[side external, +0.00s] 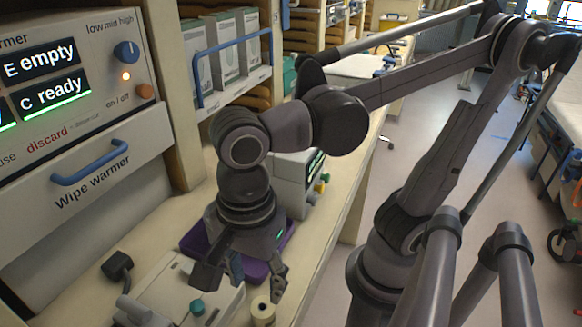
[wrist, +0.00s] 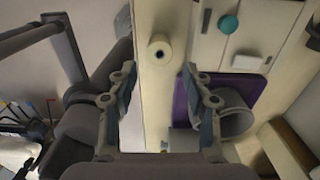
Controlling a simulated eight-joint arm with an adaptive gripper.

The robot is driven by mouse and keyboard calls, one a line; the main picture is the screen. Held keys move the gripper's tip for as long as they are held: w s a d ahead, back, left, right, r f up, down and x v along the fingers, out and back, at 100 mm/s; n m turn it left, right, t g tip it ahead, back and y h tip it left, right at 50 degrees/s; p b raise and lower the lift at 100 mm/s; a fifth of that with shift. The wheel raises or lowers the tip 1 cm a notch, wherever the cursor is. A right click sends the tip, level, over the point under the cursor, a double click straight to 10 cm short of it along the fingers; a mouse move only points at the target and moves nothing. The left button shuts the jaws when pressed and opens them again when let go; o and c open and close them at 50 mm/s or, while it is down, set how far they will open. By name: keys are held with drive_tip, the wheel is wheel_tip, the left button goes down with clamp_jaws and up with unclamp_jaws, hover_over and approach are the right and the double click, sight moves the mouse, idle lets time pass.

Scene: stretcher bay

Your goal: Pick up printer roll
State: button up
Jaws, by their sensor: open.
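The printer roll is a small cream roll with a dark core hole. It stands on the counter near the bottom of the side external view (side external: 262,311). In the wrist view it lies at the top centre (wrist: 160,49), just ahead of the gap between my fingertips. My gripper (side external: 241,279) points down above the counter beside the roll, its fingers spread apart and empty. In the wrist view both fingers of my gripper (wrist: 159,72) show wide apart, with bare counter between them.
A white device with a teal knob (side external: 197,307) stands left of the roll. A purple tray (side external: 196,240) lies behind my gripper and holds a grey round item (wrist: 236,119). A wipe warmer (side external: 88,172) stands at left. The counter edge is close on the roll's other side.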

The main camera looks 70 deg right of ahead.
sight(262, 307)
wheel_tip(262, 307, down, 4)
drive_tip(key=shift+r, duration=0.1)
drive_tip(key=shift+d+f, duration=0.25)
drive_tip(key=shift+f, duration=0.7)
drive_tip(key=shift+d+f, duration=0.2)
drive_tip(key=shift+f, duration=1.7)
drive_tip(key=c, duration=0.9)
